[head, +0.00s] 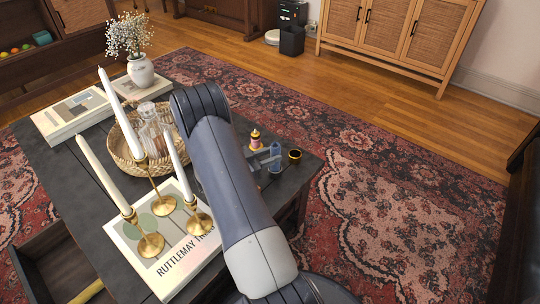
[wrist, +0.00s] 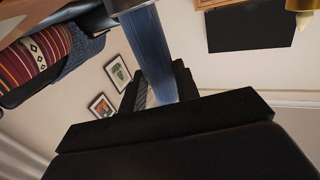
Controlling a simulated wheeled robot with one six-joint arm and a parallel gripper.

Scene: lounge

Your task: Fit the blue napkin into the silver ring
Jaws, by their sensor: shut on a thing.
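My gripper (wrist: 160,82) is shut on the blue napkin (wrist: 152,50), which stands out between the two dark fingers in the wrist view. A silver-grey piece (wrist: 124,4), which looks like the silver ring, is at the top edge of that view, right at the napkin's far end. It is cut off by the frame, so I cannot tell whether the napkin is inside it or only against it. The ring is not clear there.
The dark table (head: 60,178) holds tall white candles in brass holders (head: 151,243), a woven basket (head: 120,146), books (head: 72,114) and a flower vase (head: 140,70). A small pink-and-yellow bottle (head: 255,139) and a dark gold-rimmed cup (head: 295,156) stand close to the napkin.

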